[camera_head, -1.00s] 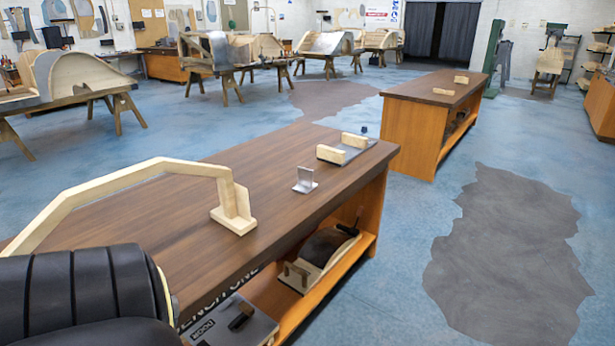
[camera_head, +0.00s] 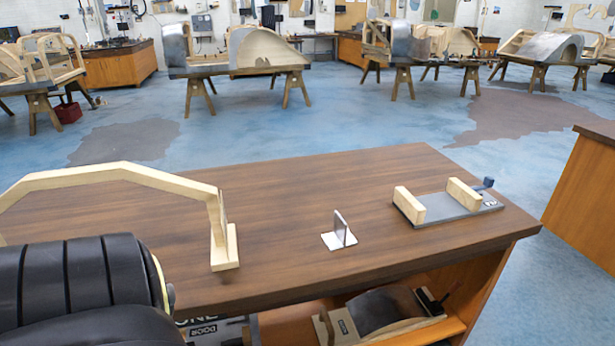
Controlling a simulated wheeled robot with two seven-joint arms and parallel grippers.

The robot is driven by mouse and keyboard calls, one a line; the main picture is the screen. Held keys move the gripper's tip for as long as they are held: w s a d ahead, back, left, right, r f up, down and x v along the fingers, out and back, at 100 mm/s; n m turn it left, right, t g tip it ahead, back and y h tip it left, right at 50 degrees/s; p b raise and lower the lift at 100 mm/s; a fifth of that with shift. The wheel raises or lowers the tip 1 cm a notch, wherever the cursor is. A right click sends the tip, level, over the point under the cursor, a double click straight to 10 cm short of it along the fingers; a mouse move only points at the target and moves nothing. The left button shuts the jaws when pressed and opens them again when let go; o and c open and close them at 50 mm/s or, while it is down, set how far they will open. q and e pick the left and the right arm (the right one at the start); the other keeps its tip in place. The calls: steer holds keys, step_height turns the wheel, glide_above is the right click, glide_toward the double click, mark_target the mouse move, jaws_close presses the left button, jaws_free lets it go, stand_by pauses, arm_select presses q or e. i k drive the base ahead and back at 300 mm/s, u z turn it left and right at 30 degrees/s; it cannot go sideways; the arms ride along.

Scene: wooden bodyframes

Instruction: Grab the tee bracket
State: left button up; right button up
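The tee bracket (camera_head: 340,236) is a small grey metal piece with a flat base and an upright plate. It stands on the dark wooden bench top (camera_head: 300,205), right of its middle in the head view. Nothing touches it. Neither of my grippers is in view. A black ribbed part of my own body fills the lower left corner and hides part of the bench.
A pale wooden frame (camera_head: 130,171) arches over the bench's left side, its foot left of the bracket. A grey plate (camera_head: 455,208) with two wooden blocks lies to the right. A lower shelf (camera_head: 445,328) holds a curved dark panel. Blue floor lies behind the bench.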

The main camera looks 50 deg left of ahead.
mark_target(341, 237)
steer(key=u, duration=1.1)
steer(key=i, duration=0.95)
steer(key=u, duration=1.1)
